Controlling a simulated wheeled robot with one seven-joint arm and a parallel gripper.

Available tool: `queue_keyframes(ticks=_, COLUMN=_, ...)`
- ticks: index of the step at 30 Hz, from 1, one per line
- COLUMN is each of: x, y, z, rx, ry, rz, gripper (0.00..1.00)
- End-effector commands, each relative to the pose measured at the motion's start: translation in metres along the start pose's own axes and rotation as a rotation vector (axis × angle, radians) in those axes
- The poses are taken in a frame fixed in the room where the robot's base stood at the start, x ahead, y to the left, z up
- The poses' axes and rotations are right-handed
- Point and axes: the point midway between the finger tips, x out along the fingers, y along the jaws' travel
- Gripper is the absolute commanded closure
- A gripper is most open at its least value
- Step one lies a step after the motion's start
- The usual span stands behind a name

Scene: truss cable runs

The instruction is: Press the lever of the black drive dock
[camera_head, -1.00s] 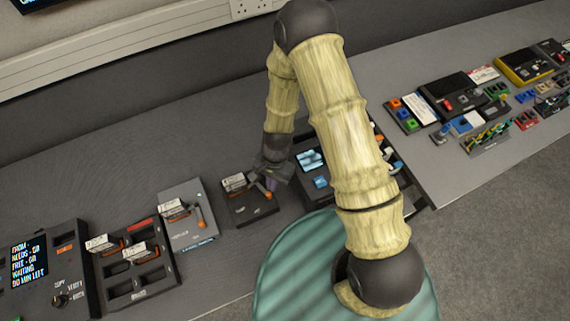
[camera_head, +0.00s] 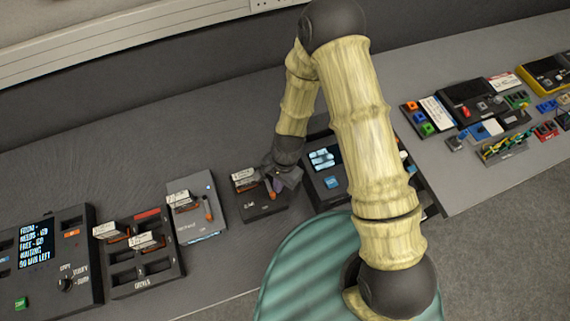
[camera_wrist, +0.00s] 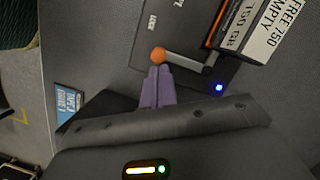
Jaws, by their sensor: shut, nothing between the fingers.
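The black drive dock (camera_head: 262,210) lies on the grey bench in the head view, with a white-labelled drive (camera_head: 243,177) in it. In the wrist view, the dock (camera_wrist: 150,30) shows its lever (camera_wrist: 196,66) with an orange knob (camera_wrist: 158,55), a lit blue light, and the drive (camera_wrist: 262,35) labelled "FREE 750 EMPTY". My gripper (camera_head: 275,192) is over the dock's right part. Its purple fingers (camera_wrist: 157,72) are shut and empty, their tips right at the knob. I cannot tell whether they touch it. My gripper partly hides the lever in the head view.
Left of the dock is a grey dock (camera_head: 207,228) with a drive and orange lever, then a black multi-slot bank (camera_head: 150,270) and a screen panel (camera_head: 45,280). A black unit with a screen (camera_head: 325,183) stands close on the right. Bare bench lies behind.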

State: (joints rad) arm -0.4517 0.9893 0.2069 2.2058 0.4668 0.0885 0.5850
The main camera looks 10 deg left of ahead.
Motion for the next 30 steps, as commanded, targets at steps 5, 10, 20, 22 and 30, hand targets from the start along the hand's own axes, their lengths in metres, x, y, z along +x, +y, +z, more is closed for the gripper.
queue_keyframes(ticks=5, x=0.0, y=0.0, z=-0.001, rx=0.001, ry=0.0, rz=0.0, gripper=1.0)
queue_keyframes(ticks=10, x=-0.002, y=0.002, z=-0.009, rx=0.004, ry=0.0, rz=0.0, gripper=1.0)
queue_keyframes(ticks=20, x=-0.026, y=0.008, z=-0.031, rx=-0.002, ry=0.002, rz=-0.002, gripper=1.0)
queue_keyframes(ticks=22, x=-0.035, y=0.008, z=-0.03, rx=-0.003, ry=0.002, rz=-0.002, gripper=1.0)
queue_keyframes(ticks=30, x=-0.074, y=0.008, z=-0.03, rx=-0.003, ry=0.004, rz=-0.002, gripper=1.0)
